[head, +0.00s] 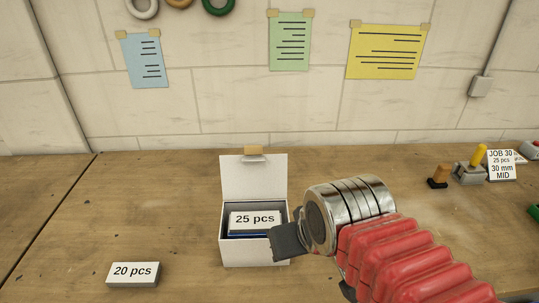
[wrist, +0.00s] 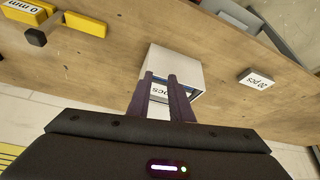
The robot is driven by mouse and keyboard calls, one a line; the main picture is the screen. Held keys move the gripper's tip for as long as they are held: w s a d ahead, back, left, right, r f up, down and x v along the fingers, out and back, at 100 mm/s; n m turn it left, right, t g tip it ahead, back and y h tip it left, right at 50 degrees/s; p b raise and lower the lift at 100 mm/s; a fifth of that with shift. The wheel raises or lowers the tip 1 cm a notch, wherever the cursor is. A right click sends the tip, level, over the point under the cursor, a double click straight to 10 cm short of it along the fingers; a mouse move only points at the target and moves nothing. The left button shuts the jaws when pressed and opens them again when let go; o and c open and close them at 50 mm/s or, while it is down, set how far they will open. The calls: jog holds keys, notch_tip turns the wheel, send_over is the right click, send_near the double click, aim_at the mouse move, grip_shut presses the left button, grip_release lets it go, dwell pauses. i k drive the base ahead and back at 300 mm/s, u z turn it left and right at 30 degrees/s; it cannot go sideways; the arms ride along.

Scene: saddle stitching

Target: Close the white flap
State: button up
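The white flap (head: 253,178) stands upright at the back of a small white box (head: 252,253). A tan tab (head: 254,151) is at its top edge. The box is open on top, and a block labelled "25 pcs" (head: 255,222) sits inside. My gripper (head: 287,241) is at the box's front right corner in the head view, with its dark fingers overlapping the box edge. In the wrist view its fingers (wrist: 160,78) are a little apart with nothing seen held between them. They cover part of the box (wrist: 176,63); whether they touch it I cannot tell.
A "20 pcs" block (head: 133,274) lies front left on the wooden table. A small lever device (head: 470,171) and a "JOB 30" card (head: 501,165) stand at the right. Paper notes hang on the tiled wall behind. The table left of the box is mostly clear.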

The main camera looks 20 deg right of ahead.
aim_at(254, 174)
jog(key=z, duration=0.05)
jog(key=k, duration=0.3)
jog(key=u, duration=1.7)
jog(key=k, duration=0.6)
jog(key=z, duration=0.65)
